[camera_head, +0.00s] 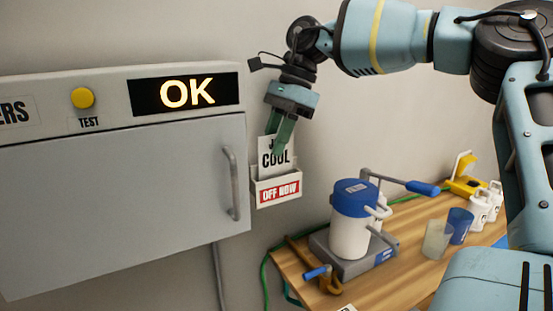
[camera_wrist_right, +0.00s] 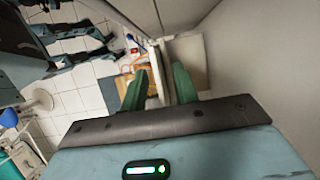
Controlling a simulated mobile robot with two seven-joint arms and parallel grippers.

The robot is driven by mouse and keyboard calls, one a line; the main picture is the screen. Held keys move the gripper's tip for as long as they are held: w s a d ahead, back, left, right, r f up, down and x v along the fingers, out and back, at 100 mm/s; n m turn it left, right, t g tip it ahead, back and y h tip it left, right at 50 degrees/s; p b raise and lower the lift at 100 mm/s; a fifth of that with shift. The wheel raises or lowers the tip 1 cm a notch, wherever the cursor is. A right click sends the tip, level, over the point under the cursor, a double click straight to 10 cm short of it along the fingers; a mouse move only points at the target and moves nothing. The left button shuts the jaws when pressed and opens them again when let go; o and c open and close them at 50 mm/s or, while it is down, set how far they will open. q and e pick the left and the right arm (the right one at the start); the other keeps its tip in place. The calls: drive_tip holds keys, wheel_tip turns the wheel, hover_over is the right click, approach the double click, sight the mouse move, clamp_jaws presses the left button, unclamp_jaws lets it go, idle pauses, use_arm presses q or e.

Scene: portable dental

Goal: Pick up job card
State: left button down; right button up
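The job card (camera_head: 268,158) is white with black lettering, of which "COOL" is readable. My left gripper is not in view.
A grey wall cabinet (camera_head: 120,200) with a handle and an "OK" display (camera_head: 187,93) is left of the holder. Below right, a wooden table (camera_head: 300,264) carries a blue-lidded white canister (camera_head: 350,232), cups (camera_head: 438,240) and a yellow item (camera_head: 465,180). The wall right of the holder is clear.

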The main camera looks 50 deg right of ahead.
clamp_jaws()
drive_tip(key=shift+r, duration=0.15)
wheel_tip(320, 180, up, 10)
drive_tip(key=shift+f, duration=0.1)
idle(0.6)
drive_tip(key=shift+d, duration=0.1)
